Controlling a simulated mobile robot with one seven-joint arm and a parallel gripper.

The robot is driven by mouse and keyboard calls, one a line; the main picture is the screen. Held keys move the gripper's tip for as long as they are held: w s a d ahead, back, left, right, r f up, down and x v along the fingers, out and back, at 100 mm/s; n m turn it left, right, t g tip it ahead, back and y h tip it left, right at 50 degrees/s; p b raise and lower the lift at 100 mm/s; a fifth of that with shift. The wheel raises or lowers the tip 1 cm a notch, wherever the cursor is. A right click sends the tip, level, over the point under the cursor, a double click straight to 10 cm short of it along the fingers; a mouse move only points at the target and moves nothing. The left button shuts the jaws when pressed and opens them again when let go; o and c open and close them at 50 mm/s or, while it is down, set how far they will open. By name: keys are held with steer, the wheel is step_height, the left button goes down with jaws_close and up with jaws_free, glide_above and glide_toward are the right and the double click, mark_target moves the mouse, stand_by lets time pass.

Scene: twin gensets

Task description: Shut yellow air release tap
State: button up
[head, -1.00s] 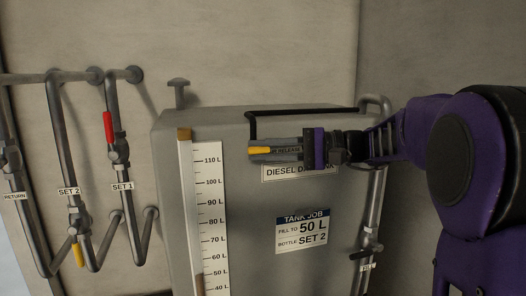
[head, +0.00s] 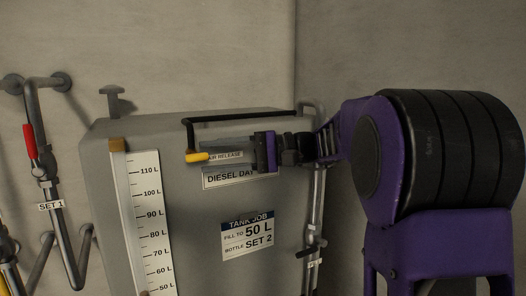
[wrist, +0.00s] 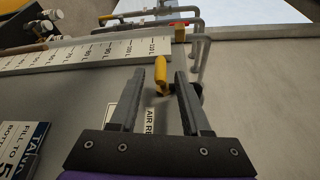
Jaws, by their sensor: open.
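The yellow air release tap handle (head: 197,157) is on the front of the grey day tank, near its top, beside the partly covered air release label (head: 227,156). My gripper (head: 203,148) is open and reaches in from the right, its fingers close to the yellow handle. The tap body is partly hidden behind the fingers.
A black pipe (head: 240,116) runs along the tank top and down to the tap. A level gauge (head: 147,215) stands left of it. A red-handled valve (head: 30,142) is at far left. A grey pipe with a valve (head: 311,247) runs down the tank's right side.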

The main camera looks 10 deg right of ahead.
steer(key=s+d, duration=0.1)
steer(key=d, duration=1.3)
steer(key=shift+s+d+r+p, duration=0.25)
steer(key=shift+s+r+p, duration=0.1)
steer(key=shift+r, duration=0.1)
